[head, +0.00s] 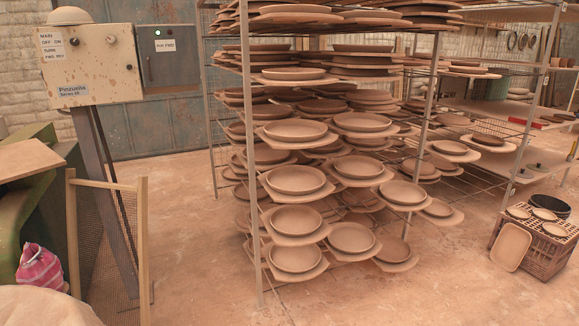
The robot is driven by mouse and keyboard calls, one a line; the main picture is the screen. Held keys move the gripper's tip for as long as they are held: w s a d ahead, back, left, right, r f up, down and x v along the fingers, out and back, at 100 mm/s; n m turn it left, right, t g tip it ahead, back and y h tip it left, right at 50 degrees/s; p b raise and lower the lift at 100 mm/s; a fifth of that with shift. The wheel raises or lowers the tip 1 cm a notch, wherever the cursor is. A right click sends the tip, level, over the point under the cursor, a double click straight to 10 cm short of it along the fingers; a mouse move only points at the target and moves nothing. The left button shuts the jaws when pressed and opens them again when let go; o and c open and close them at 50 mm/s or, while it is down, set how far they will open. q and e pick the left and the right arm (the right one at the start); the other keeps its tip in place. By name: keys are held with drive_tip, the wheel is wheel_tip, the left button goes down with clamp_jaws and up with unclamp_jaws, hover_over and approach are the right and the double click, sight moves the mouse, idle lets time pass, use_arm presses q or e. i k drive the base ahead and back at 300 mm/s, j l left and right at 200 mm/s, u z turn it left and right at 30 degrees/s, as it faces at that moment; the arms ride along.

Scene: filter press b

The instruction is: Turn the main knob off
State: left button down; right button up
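A beige, speckled control box (92,75) stands on a dark post at the upper left of the head view. A white label (50,46) on its face reads MAIN, OFF, ON and TURN, FWD, REV. A small dark knob (73,42) sits just right of this label, level with the OFF/ON line. Another small round control (111,40) is further right on the same face. They are too small to tell which way either is turned. Neither of my grippers shows in the head view.
A grey box (168,60) adjoins the control box on the right. A wire rack (246,150) of clay plates fills the middle. A wooden-framed mesh panel (142,250), a green machine and a pink bundle (40,268) stand below the control box. Open floor (185,235) lies between panel and rack.

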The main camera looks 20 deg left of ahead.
sight(74, 42)
drive_tip(key=i+j+u, duration=0.1)
drive_tip(key=i+u, duration=1.05)
drive_tip(key=u, duration=0.15)
drive_tip(key=i+l+u, duration=0.65)
drive_tip(key=u, duration=0.2)
